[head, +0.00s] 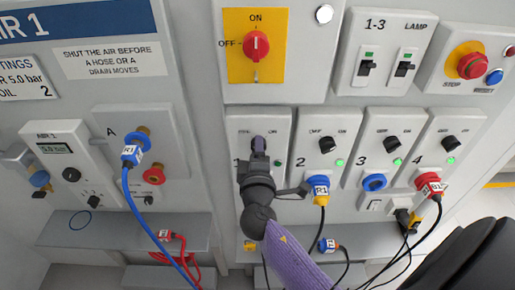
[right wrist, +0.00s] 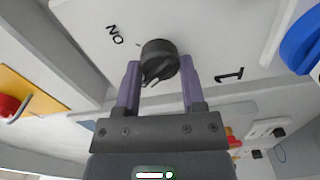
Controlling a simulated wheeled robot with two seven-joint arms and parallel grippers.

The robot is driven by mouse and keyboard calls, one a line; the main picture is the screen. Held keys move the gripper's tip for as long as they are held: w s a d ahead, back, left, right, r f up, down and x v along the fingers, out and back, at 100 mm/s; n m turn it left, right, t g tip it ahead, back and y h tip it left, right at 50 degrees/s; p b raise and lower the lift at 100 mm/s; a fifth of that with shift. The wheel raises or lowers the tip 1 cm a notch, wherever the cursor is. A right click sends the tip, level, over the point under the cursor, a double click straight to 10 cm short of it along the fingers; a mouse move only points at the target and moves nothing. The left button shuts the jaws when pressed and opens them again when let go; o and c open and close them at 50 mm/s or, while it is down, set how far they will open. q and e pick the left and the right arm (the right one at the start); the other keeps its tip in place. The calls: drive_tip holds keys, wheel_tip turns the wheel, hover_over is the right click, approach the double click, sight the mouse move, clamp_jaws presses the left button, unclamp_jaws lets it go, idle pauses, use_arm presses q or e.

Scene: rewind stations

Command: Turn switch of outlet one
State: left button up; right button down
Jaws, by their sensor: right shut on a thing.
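The outlet one panel (head: 237,124) is the leftmost of a row of numbered outlet panels. Its black rotary switch knob (right wrist: 158,60) shows in the right wrist view, between an "ON" label and the numeral 1. My right gripper (head: 258,143) reaches up to this panel and mostly hides the knob in the head view. Its purple fingers (right wrist: 160,68) stand on both sides of the knob, shut on it. I cannot tell which way the knob points. A dark green lamp (head: 277,163) sits right of my gripper. My left gripper is not in view.
Panels with switch knobs two (head: 327,144), three (head: 392,143) and four (head: 449,142) stand to the right, with lit green lamps. A blue plug (head: 320,186) and red plug (head: 430,182) trail cables below. A yellow-backed red switch (head: 256,45) is above.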

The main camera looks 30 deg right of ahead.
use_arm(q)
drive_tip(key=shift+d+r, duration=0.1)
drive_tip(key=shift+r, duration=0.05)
use_arm(e)
drive_tip(key=shift+n, duration=0.6)
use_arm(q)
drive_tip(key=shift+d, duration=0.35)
use_arm(e)
drive_tip(key=c, duration=0.6)
unclamp_jaws()
drive_tip(key=o, duration=0.4)
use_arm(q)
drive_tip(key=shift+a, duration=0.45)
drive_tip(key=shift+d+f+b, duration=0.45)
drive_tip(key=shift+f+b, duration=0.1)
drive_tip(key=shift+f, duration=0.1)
use_arm(e)
drive_tip(key=v, duration=1)
